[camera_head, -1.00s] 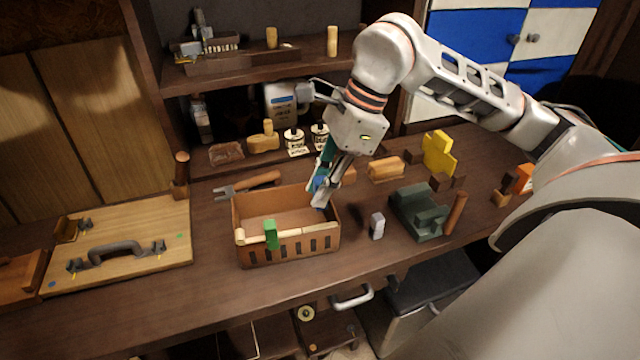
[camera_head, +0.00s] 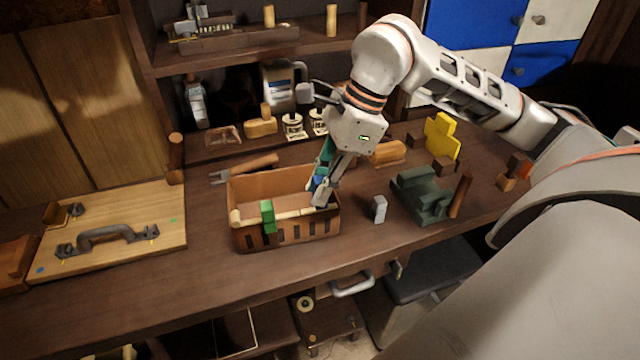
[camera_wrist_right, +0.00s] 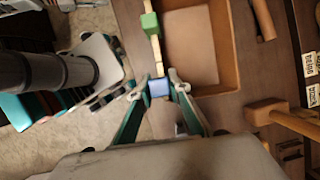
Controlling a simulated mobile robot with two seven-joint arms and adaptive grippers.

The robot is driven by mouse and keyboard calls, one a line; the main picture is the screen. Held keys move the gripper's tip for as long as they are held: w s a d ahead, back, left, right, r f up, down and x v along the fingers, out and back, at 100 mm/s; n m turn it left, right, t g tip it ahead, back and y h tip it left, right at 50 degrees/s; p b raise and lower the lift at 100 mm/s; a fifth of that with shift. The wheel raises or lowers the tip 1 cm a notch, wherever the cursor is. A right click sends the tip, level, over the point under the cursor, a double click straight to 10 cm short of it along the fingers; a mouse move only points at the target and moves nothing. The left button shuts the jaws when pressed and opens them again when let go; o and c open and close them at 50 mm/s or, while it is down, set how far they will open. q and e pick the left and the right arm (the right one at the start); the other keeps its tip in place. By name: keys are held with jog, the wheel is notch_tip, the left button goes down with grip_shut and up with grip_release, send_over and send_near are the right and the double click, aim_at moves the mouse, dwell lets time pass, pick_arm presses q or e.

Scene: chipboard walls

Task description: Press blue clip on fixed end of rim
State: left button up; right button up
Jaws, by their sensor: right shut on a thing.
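The blue clip (camera_head: 318,183) is held between the fingers of my right gripper (camera_head: 320,198), at the right end of the box's front side. In the right wrist view the blue clip (camera_wrist_right: 159,87) sits between the two fingertips, in line with the pale rim strip (camera_wrist_right: 156,54). In the head view the rim (camera_head: 292,214) runs along the front top of the brown box (camera_head: 285,234). A green clip (camera_head: 268,217) sits on the rim left of the blue one. Whether the blue clip touches the rim is hidden by the fingers. My left gripper is out of view.
A grey block (camera_head: 378,209) and a dark green fixture (camera_head: 420,198) stand right of the box. A wooden board with a dark handle (camera_head: 105,238) lies at left. The bench in front of the box is clear.

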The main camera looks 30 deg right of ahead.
dwell(0.3)
jog(key=shift+f, duration=0.15)
jog(key=shift+f+b, duration=0.45)
jog(key=shift+f, duration=0.1)
jog(key=shift+w, duration=0.1)
dwell(0.7)
jog(key=shift+f, duration=0.2)
jog(key=shift+f+b, duration=0.25)
jog(key=shift+b, duration=0.05)
jog(key=shift+f+b, duration=0.6)
jog(key=shift+f, duration=0.25)
jog(key=o, duration=0.9)
